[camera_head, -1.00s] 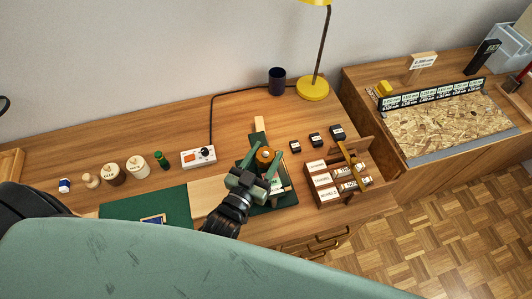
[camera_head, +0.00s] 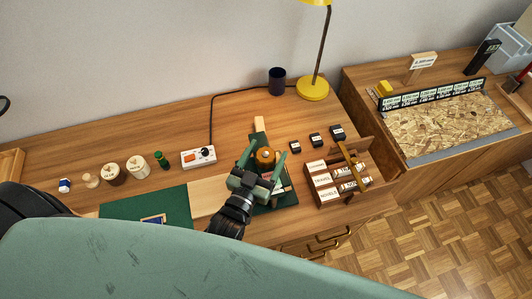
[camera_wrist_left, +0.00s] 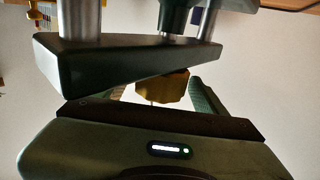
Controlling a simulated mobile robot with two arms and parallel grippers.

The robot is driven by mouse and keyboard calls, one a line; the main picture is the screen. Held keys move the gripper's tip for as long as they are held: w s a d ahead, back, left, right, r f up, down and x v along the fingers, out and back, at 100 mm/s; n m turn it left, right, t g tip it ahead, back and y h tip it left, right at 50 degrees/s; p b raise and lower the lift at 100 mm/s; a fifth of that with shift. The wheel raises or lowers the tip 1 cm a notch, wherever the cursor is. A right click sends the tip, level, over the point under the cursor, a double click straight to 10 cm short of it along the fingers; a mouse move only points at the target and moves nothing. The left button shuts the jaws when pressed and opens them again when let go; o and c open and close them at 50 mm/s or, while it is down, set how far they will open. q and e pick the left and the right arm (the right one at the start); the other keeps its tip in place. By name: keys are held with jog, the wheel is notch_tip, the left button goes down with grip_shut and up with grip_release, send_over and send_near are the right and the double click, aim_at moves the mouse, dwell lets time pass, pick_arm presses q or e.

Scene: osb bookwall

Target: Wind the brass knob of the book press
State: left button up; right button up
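The brass knob (camera_head: 265,157) tops the dark green book press (camera_head: 281,196) on the wooden desk. My left gripper (camera_head: 265,156) reaches over the press with its green fingers apart, one on each side of the knob. A small gap seems to show between the fingers and the knob. In the left wrist view the knob (camera_wrist_left: 165,87) shows as a yellow, lobed shape, partly hidden behind a dark plate. My right gripper is not in view.
A wooden box with labelled compartments (camera_head: 325,190) stands close to the right of the press, with several small dark blocks behind it. A white switch box (camera_head: 199,157) and green mat (camera_head: 140,207) lie to the left. A yellow lamp (camera_head: 313,90) stands behind.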

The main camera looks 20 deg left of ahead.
aim_at(261, 164)
pick_arm(q)
jog(key=s, duration=0.2)
jog(key=s+b, duration=0.1)
jog(key=s, duration=0.1)
jog(key=s+b, duration=0.1)
jog(key=s, duration=0.1)
jog(key=shift+s+a+f, duration=0.15)
jog(key=shift+s+a, duration=0.2)
jog(key=shift+s, duration=0.55)
